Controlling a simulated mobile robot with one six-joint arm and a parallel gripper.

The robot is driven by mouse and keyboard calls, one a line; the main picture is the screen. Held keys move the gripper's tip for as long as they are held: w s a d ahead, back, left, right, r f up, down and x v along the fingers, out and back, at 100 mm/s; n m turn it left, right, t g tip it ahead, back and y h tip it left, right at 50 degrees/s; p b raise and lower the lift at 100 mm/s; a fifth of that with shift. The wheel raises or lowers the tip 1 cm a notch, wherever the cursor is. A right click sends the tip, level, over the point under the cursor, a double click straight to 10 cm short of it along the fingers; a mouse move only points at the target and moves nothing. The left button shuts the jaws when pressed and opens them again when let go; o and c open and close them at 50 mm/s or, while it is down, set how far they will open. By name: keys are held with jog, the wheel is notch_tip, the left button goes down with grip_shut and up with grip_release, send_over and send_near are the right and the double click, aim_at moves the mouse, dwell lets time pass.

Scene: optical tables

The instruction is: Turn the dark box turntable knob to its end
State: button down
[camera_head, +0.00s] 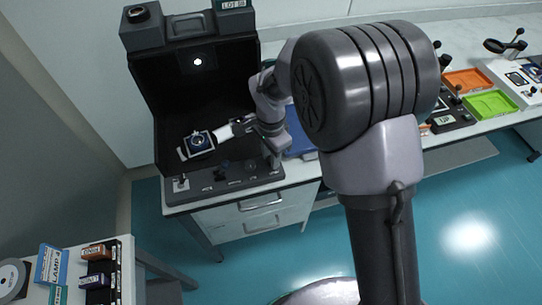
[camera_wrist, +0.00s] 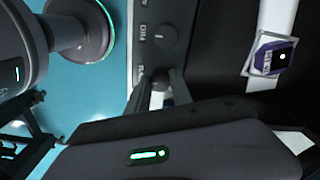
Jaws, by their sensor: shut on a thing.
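The dark box (camera_head: 165,95) stands on the left table, its black interior open toward me. The front panel (camera_head: 215,188) carries several small controls, and a round dark knob (camera_wrist: 165,37) with a pointer line shows in the wrist view. My gripper (camera_wrist: 160,98) is at this panel, its fingers shut around a small grey knob (camera_wrist: 160,78), mostly hidden between them. In the head view my gripper (camera_head: 274,160) is at the panel's right end.
A blue flat item (camera_head: 299,143) lies right of the box. Orange (camera_head: 468,80) and green (camera_head: 491,104) trays and instruments stand farther right on the bench. A lower-left table (camera_head: 127,270) holds small boxes. Teal floor is open in front.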

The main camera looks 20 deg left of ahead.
jog(key=shift+m, duration=0.3)
jog(key=c, duration=1.1)
grip_release()
notch_tip(320, 180, up, 18)
jog(key=p, duration=0.6)
jog(key=shift+f, duration=0.25)
